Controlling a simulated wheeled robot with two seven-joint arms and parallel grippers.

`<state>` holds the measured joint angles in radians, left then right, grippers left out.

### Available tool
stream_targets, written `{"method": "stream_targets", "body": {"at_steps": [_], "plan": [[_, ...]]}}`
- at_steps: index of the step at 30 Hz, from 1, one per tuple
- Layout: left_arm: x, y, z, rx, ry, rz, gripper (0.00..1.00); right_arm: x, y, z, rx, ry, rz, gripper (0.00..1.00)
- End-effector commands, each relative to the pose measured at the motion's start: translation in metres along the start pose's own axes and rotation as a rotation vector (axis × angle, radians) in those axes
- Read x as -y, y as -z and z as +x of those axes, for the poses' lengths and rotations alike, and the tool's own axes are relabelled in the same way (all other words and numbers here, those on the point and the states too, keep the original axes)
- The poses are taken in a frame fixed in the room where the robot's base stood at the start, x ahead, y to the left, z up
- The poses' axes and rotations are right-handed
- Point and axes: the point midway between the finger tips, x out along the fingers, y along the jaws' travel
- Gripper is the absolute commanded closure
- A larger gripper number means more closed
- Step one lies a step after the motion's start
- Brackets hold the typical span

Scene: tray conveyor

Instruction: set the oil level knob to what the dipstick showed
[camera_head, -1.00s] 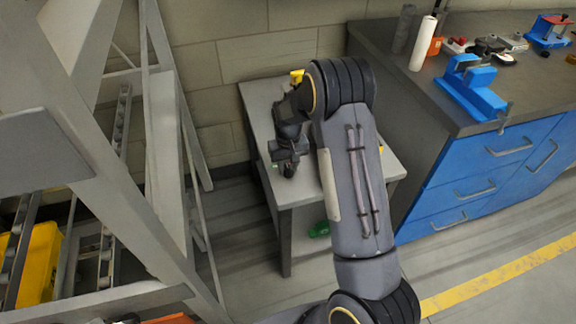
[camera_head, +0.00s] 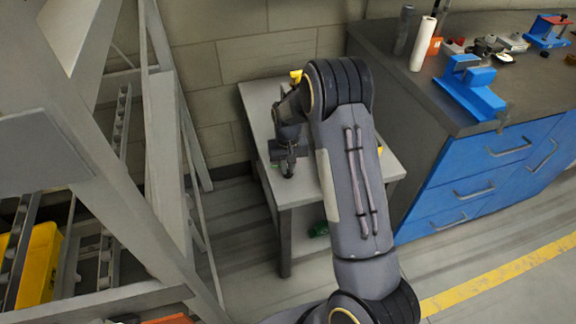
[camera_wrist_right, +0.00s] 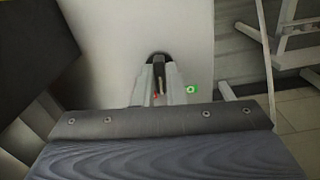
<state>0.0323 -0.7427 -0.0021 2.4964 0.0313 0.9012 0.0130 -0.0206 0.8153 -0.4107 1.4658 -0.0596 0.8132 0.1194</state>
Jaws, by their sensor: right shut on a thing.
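My right gripper (camera_head: 287,170) is at the left part of the small grey table (camera_head: 392,170), in front of a yellow thing (camera_head: 296,76) at the table's back. I cannot make out the oil level knob or the dipstick; my right arm hides much of the table top. My left gripper is not in view.
A workbench with blue drawers (camera_head: 478,187) stands at the right, with a blue vise (camera_head: 470,90) and a white roll (camera_head: 423,44) on it. A grey metal frame (camera_head: 165,130) and a yellow bin (camera_head: 38,262) are at the left. A green thing (camera_head: 319,229) lies under the table.

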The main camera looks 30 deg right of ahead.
Motion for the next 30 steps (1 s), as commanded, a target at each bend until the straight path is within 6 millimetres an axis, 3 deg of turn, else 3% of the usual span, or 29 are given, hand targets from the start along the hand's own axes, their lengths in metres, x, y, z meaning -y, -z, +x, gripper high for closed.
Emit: {"method": "stream_targets", "body": {"at_steps": [18, 30], "plan": [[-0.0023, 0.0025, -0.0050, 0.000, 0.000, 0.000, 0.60, -0.0002, 0.0002, -0.0013, 0.000, -0.001, 0.495, 1.00], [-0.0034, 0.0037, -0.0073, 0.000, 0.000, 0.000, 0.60, -0.0002, 0.0003, -0.0011, -0.001, 0.000, 0.676, 1.00]]}}
